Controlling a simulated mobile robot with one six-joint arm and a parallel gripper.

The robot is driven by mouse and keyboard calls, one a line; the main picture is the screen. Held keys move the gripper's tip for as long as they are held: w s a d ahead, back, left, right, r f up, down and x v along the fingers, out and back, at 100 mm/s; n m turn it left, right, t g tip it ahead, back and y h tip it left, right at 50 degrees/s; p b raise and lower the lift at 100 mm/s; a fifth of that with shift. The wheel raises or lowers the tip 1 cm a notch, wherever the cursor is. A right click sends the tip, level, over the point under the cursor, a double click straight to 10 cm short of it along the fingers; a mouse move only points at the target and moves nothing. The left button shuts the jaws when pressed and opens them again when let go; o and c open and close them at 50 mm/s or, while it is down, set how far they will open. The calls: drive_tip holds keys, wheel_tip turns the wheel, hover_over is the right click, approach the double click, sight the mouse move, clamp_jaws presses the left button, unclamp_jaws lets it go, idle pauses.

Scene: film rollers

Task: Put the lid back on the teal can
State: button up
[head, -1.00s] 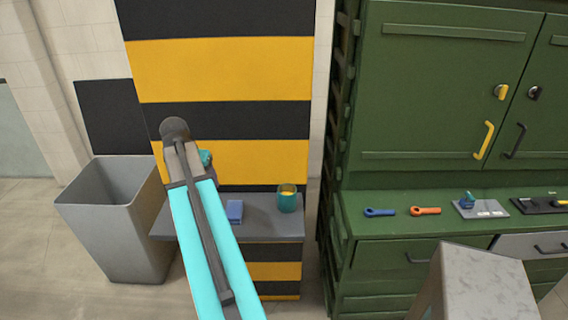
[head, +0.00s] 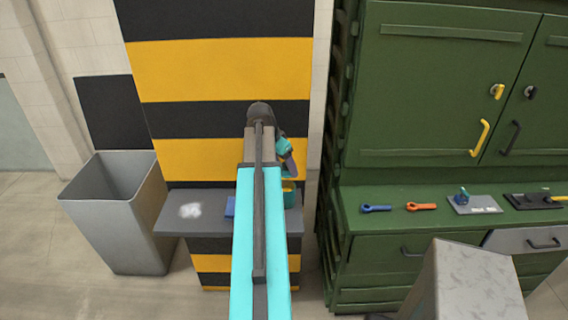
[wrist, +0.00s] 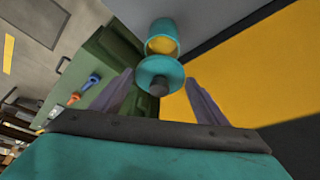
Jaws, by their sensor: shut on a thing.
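The teal can (wrist: 160,30) stands open on the grey ledge, with yellow inside it, near the top of the wrist view. In the head view the can (head: 290,199) is partly hidden behind my arm. The teal lid (wrist: 153,68), a round disc with a grey knob, is between the fingers of my gripper (wrist: 160,84). My gripper is shut on the lid. In the wrist view the lid overlaps the near edge of the can's opening; I cannot tell the gap between them. In the head view my gripper (head: 288,165) is over the can, its fingertips hard to make out.
The grey ledge (head: 200,226) also holds a white patch or cloth (head: 190,211) and a blue block (head: 230,207). A grey bin (head: 125,225) stands left. The green cabinet (head: 400,120) stands right, with blue (head: 376,208) and orange (head: 422,207) tools on its counter.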

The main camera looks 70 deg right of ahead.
sight(283, 170)
drive_tip(key=shift+f, duration=0.2)
idle(0.3)
drive_tip(key=shift+f+b, duration=0.8)
drive_tip(key=shift+f, duration=0.65)
clamp_jaws()
drive_tip(key=shift+f+b, duration=1)
drive_tip(key=shift+f, duration=0.6)
drive_tip(key=shift+w+a, duration=1.15)
drive_tip(key=shift+w, duration=0.05)
